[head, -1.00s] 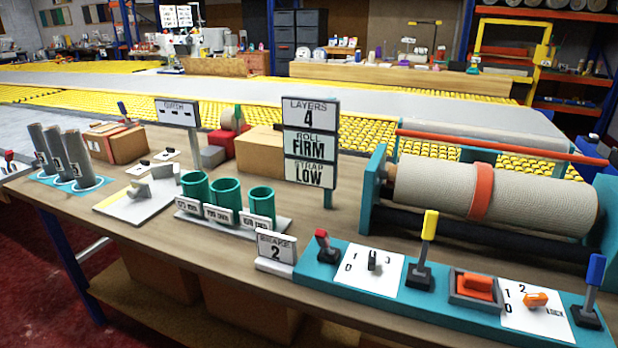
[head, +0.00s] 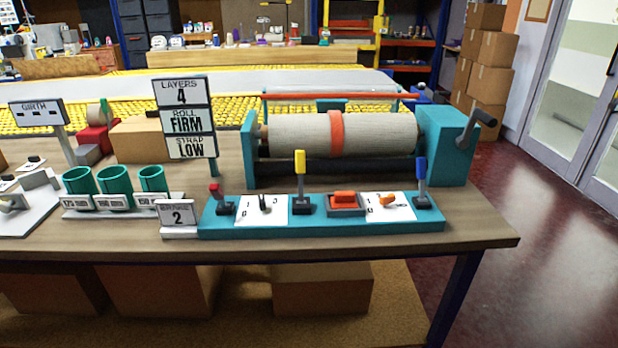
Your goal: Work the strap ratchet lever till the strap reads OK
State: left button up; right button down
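The sign (head: 184,120) reads LAYERS 4, ROLL FIRM and STRAP LOW. An orange strap (head: 336,134) goes around the pale roll (head: 385,132) in the teal machine. No readable label shows which one is the strap ratchet lever. Neither of my grippers is in view.
The panel also has a black dial (head: 264,203), an orange switch (head: 344,197) and an orange knob (head: 386,200). A sign (head: 178,215) reading 2 stands left of it. A crank (head: 478,125) sticks out at the machine's right. Teal cups (head: 115,187) stand at left.

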aim_at(300, 153)
jog(key=z, duration=1.7)
jog(key=i, duration=0.9)
jog(key=u, duration=1.7)
